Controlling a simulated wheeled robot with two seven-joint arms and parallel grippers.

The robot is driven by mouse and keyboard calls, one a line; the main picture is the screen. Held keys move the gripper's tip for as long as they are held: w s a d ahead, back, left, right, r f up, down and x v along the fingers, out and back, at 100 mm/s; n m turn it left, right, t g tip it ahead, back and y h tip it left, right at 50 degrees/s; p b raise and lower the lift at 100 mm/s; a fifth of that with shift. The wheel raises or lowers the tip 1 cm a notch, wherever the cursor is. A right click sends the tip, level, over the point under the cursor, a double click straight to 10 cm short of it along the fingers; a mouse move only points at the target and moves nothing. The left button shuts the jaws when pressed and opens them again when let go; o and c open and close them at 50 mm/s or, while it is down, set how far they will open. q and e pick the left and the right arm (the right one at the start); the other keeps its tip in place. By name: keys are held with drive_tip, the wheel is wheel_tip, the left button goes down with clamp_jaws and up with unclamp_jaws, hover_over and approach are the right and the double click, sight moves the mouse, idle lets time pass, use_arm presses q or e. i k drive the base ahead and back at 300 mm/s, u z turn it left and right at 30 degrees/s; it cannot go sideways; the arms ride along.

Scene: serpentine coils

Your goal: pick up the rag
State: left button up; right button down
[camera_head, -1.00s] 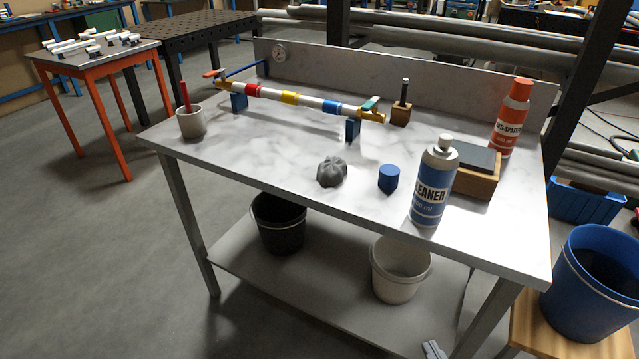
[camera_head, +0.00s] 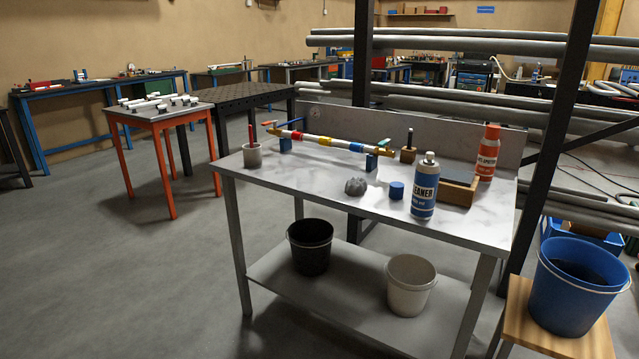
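The rag (camera_head: 356,187) looks like a crumpled grey lump. It lies near the front edge of the grey marbled workbench top (camera_head: 310,183), left of a small blue cylinder (camera_head: 396,190). Nothing touches it and it is fully visible. Neither of my grippers shows in the head view.
A cleaner bottle (camera_head: 424,190) stands right of the blue cylinder. A striped pipe (camera_head: 335,143) on blue supports lies behind the rag. A grey cup (camera_head: 252,155) stands at the left end. Black (camera_head: 310,247) and white buckets (camera_head: 408,287) sit on the lower shelf. A dark upright post (camera_head: 545,150) stands at right.

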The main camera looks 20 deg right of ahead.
sight(353, 186)
drive_tip(key=z, duration=0.05)
drive_tip(key=i, duration=1.15)
drive_tip(key=z, duration=0.5)
